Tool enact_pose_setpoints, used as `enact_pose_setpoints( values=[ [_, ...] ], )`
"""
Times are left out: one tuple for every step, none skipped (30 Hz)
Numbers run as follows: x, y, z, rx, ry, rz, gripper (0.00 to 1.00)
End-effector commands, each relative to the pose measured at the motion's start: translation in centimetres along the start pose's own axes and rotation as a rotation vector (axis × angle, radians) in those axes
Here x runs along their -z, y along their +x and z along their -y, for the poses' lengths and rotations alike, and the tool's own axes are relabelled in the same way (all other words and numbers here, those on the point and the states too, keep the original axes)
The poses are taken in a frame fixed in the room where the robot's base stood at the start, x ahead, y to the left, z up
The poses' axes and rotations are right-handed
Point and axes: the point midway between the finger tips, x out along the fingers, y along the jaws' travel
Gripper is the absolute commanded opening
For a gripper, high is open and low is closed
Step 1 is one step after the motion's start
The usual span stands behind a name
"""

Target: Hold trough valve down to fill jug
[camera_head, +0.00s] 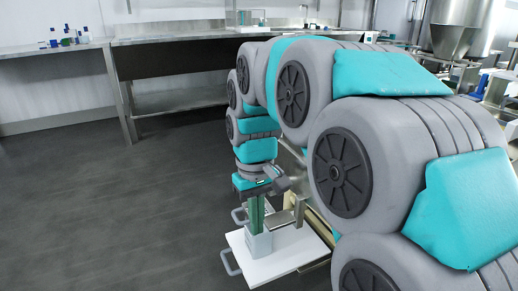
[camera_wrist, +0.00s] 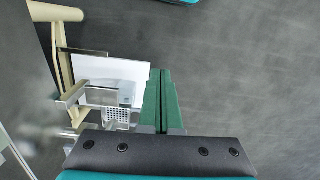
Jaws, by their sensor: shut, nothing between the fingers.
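My gripper (camera_head: 259,228) points straight down with its green fingers shut and nothing between them. It also shows in the wrist view (camera_wrist: 161,75), with the fingers side by side. A pale, box-like vessel (camera_head: 260,245), which looks like the jug, stands on a white board below the fingertips; I cannot tell whether they touch it. In the wrist view, a metal bar (camera_wrist: 73,94), possibly the trough valve, lies left of the fingers and apart from them. The trough is mostly hidden behind my arm in the head view.
The white board (camera_head: 285,262) has metal handles (camera_head: 230,262) on its left side. A beige tubular frame (camera_wrist: 58,13) and a perforated metal piece (camera_wrist: 117,116) lie left of my fingers. Steel benches (camera_head: 180,38) line the back wall. Open floor (camera_head: 100,200) lies to the left.

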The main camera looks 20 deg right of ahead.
Motion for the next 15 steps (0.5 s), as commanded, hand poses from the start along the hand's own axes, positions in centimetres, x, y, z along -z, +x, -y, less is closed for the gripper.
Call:
enact_pose_setpoints(
  values=[
    [2.2, -2.4, -1.0, 0.001, 0.001, -0.010, 0.00],
    [3.1, -3.3, -1.5, 0.001, 0.000, -0.013, 0.00],
    [4.5, -4.5, -2.2, 0.002, -0.002, -0.019, 0.00],
    [5.5, -5.3, -2.8, 0.003, -0.002, -0.021, 0.00],
    [6.6, -6.2, -3.4, 0.002, -0.002, -0.030, 0.00],
    [7.8, -7.2, -4.3, 0.003, -0.001, -0.033, 0.00],
    [8.8, -8.0, -5.0, 0.002, 0.001, -0.038, 0.00],
    [9.6, -8.7, -5.7, 0.002, 0.003, -0.041, 0.00],
    [10.8, -9.6, -6.6, 0.001, 0.005, -0.047, 0.00],
    [11.7, -10.3, -7.3, 0.000, 0.008, -0.052, 0.00],
    [12.5, -11.0, -8.0, -0.001, 0.011, -0.057, 0.00],
    [13.6, -11.7, -9.0, -0.002, 0.014, -0.060, 0.00],
    [14.2, -12.2, -9.7, -0.003, 0.018, -0.061, 0.00],
    [14.9, -12.8, -10.5, -0.006, 0.022, -0.068, 0.00],
    [15.7, -13.2, -11.4, -0.008, 0.026, -0.069, 0.00]
  ],
)
